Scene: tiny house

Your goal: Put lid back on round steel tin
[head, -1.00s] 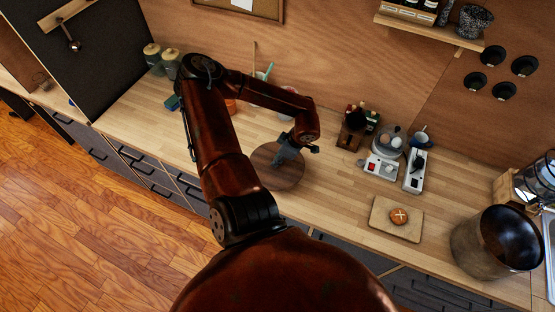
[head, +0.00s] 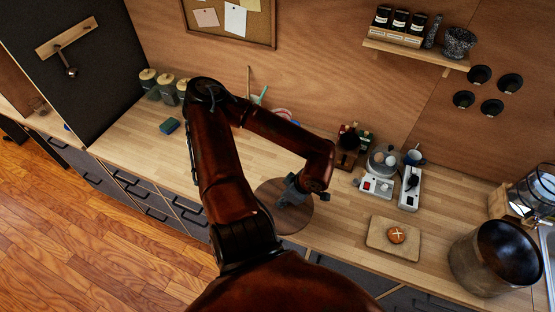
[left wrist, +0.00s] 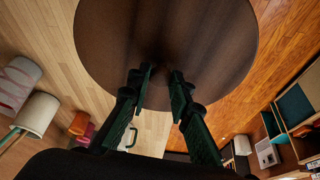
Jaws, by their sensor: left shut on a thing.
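The lid is a round dark-brown wooden disc (head: 296,218), seen near the counter's front edge in the head view. It fills the upper middle of the left wrist view (left wrist: 165,30). My left gripper (head: 293,192) is shut on it near its middle; the fingers (left wrist: 161,76) hide the grasped part. The exact height of the lid over the counter is hard to tell. The round steel tin (head: 466,262) stands upright and open at the far right of the counter, its inside dark. My right gripper is not in view.
A small board (head: 378,233) with a bread roll (head: 397,235) lies between lid and tin. Behind it are a white scale-like device (head: 374,188) and a second white device (head: 409,190). Canisters (head: 165,87) stand at the back left. A lantern (head: 535,190) is behind the tin.

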